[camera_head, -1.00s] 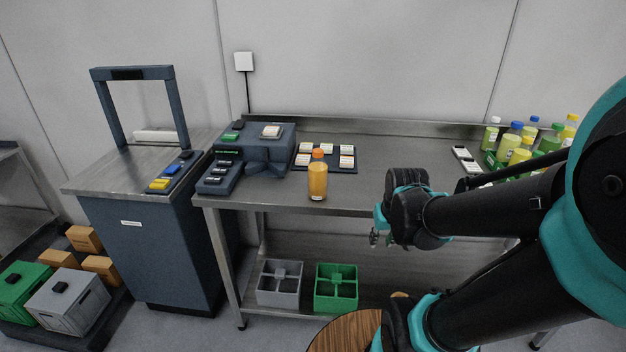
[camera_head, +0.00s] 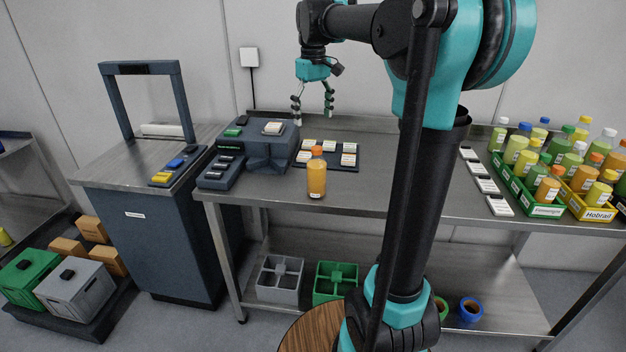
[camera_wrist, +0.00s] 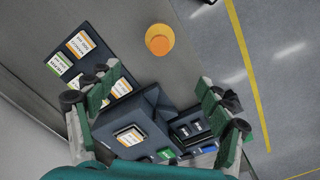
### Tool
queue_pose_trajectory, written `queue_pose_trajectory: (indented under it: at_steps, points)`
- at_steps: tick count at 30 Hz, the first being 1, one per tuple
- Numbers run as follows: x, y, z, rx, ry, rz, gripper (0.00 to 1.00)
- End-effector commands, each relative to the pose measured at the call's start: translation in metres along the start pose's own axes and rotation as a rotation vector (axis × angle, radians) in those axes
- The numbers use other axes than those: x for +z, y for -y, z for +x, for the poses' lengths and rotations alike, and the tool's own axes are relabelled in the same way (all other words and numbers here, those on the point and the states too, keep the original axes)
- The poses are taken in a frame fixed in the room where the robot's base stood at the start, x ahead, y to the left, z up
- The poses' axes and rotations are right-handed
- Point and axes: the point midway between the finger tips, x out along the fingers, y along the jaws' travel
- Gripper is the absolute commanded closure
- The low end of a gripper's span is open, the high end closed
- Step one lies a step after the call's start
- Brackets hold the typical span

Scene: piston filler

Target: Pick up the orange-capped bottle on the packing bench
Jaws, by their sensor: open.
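The orange-capped bottle (camera_head: 316,176) stands upright near the front edge of the packing bench (camera_head: 375,190). It holds orange liquid. In the wrist view the bottle (camera_wrist: 159,39) is seen from above, beyond the fingertips and apart from them. My gripper (camera_head: 312,116) is open and empty, pointing down above the bench, higher than the bottle. In the wrist view my gripper's two fingers (camera_wrist: 160,90) are spread wide, with the dark device on the bench below and between them.
A dark label device (camera_head: 262,150) and a tray of labels (camera_head: 345,160) sit beside and behind the bottle. Crates of bottles, one green (camera_head: 545,210) and one yellow (camera_head: 600,214), stand at the right. The bench right of the bottle looks clear.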

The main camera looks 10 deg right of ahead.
Motion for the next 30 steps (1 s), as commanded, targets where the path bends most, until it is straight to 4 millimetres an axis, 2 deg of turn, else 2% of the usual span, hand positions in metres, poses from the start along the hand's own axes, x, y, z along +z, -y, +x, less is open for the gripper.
queue_pose_trajectory:
  at_steps: [3, 12, 22, 27, 30]
  points:
    - [0.0, 0.0, 0.025, 0.0, -0.001, 0.001, 0.21]
    - [0.001, -0.001, 0.081, 0.0, -0.001, 0.001, 0.21]
    - [0.004, -0.001, 0.106, 0.0, -0.001, 0.002, 0.21]
    - [0.014, -0.003, 0.129, 0.0, -0.001, 0.002, 0.21]
    - [0.013, -0.003, 0.142, 0.0, -0.001, 0.001, 0.21]
